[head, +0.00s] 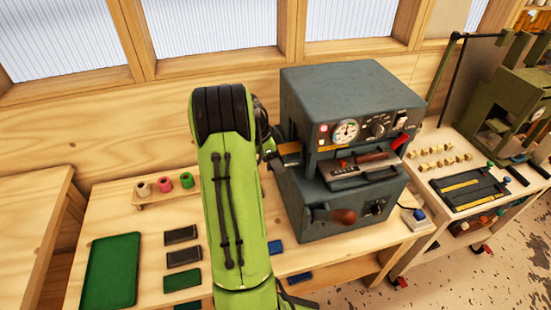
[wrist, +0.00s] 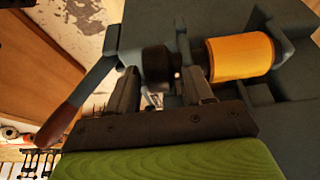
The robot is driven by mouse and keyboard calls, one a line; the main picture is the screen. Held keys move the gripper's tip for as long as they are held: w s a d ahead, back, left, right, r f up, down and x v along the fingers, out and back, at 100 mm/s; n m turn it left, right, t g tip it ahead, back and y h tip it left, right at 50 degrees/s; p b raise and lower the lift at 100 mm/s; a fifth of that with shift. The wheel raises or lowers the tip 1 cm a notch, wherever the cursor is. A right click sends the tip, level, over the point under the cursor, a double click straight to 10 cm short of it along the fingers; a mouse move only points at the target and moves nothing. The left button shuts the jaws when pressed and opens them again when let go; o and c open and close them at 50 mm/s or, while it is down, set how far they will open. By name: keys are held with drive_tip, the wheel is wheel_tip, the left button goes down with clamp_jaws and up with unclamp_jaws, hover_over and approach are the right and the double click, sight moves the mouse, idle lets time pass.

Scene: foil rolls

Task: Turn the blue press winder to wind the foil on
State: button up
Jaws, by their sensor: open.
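The blue-grey press (head: 340,88) stands on the bench right of my green arm in the head view. The gold foil (head: 290,148) shows at its left side. In the wrist view the gold foil roll (wrist: 240,57) sits on the press, with a dark round winder knob (wrist: 158,62) at its left end. My gripper (wrist: 160,88) is open, its two fingers pointing at the knob, one on each side of it in this view. Whether they touch it, I cannot tell. In the head view my arm hides most of the gripper.
A lever with a red-brown handle (wrist: 57,125) crosses the left of the wrist view. In the head view, small spools (head: 165,185) stand on a wooden rack, near a green tray (head: 110,272) and dark blocks (head: 182,256). A green press (head: 510,110) stands at far right.

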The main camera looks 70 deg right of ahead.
drive_tip(key=shift+c, duration=0.3)
clamp_jaws()
drive_tip(key=shift+s+d+t+y+b, duration=0.15)
drive_tip(key=shift+s+t+y+b, duration=0.2)
drive_tip(key=shift+t+b, duration=0.35)
drive_tip(key=shift+t+y, duration=0.65)
drive_tip(key=shift+t, duration=0.35)
drive_tip(key=shift+s+d+t+y+p, duration=0.15)
drive_tip(key=shift+t+y+p, duration=0.55)
drive_tip(key=shift+t+p, duration=0.8)
drive_tip(key=shift+p, duration=0.2)
drive_tip(key=shift+f, duration=0.15)
